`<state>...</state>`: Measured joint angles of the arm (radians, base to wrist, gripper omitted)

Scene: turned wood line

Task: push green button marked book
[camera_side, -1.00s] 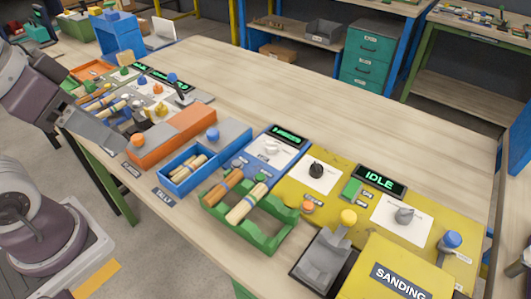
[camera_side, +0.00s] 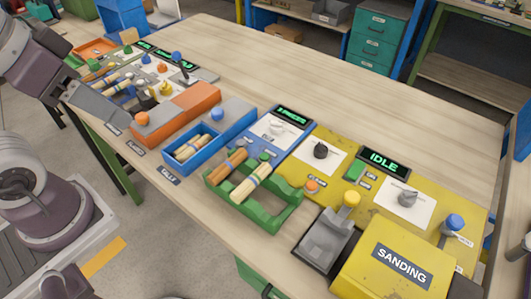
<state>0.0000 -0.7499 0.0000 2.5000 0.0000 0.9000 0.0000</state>
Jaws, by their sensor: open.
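A small round green button (camera_side: 264,156) sits at the front of the blue panel (camera_side: 290,152), behind the green rack. Its marking is too small to read. My gripper (camera_side: 122,116) is at the left, over the bench's front-left edge near the orange box. It is open; its fingers are hard to make out. It is well apart from both green buttons, and I see nothing held in it.
A green rack (camera_side: 283,219) holds wooden dowels in front of the blue panel. A blue tray (camera_side: 171,160) with dowels and an orange box (camera_side: 190,110) stand to its left. The yellow sanding box (camera_side: 360,285) is at front right. The bench's back (camera_side: 300,75) is clear.

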